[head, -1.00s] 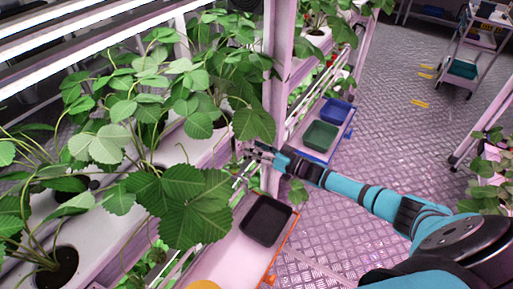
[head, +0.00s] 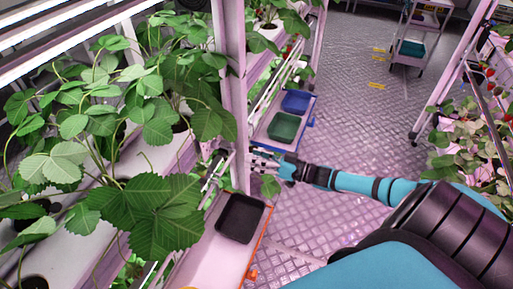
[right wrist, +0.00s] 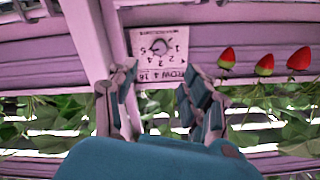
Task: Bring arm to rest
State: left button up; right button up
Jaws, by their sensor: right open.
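My right arm reaches in from the right of the head view. Its gripper (head: 256,160) is beside the pink rack post (head: 233,100), a little beyond the black tray. In the right wrist view the two fingers (right wrist: 160,88) stand apart with nothing between them. A row label (right wrist: 159,55) on the rack shows just beyond the fingertips. Whether the fingers touch the rack I cannot tell. My left gripper is not in view.
Leafy strawberry plants (head: 155,215) fill the left rack. A black tray (head: 240,218) sits on its lower shelf; green (head: 284,126) and blue (head: 296,102) trays lie beyond. Red strawberries (right wrist: 264,65) hang near the right finger.

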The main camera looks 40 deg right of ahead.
dwell(0.4)
jog(key=s+d+f+m+g+h, duration=0.15)
jog(key=s+f+h, duration=0.35)
jog(key=f, duration=0.9)
jog(key=s+f+g+h, duration=0.3)
jog(key=s+f, duration=0.3)
jog(key=f, duration=0.8)
jog(key=s+a+f+g, duration=0.3)
jog(key=s+a+f, duration=0.1)
jog(key=s, duration=0.6)
jog(key=s+a+f+n+g, duration=0.1)
jog(key=s+a+f+g, duration=0.2)
jog(key=s, duration=0.8)
jog(key=s+a+f+n+g+h, duration=0.1)
jog(key=s+a+f+g, duration=0.3)
jog(key=s+a+f, duration=0.3)
jog(key=s+f, duration=0.3)
jog(key=s, duration=0.1)
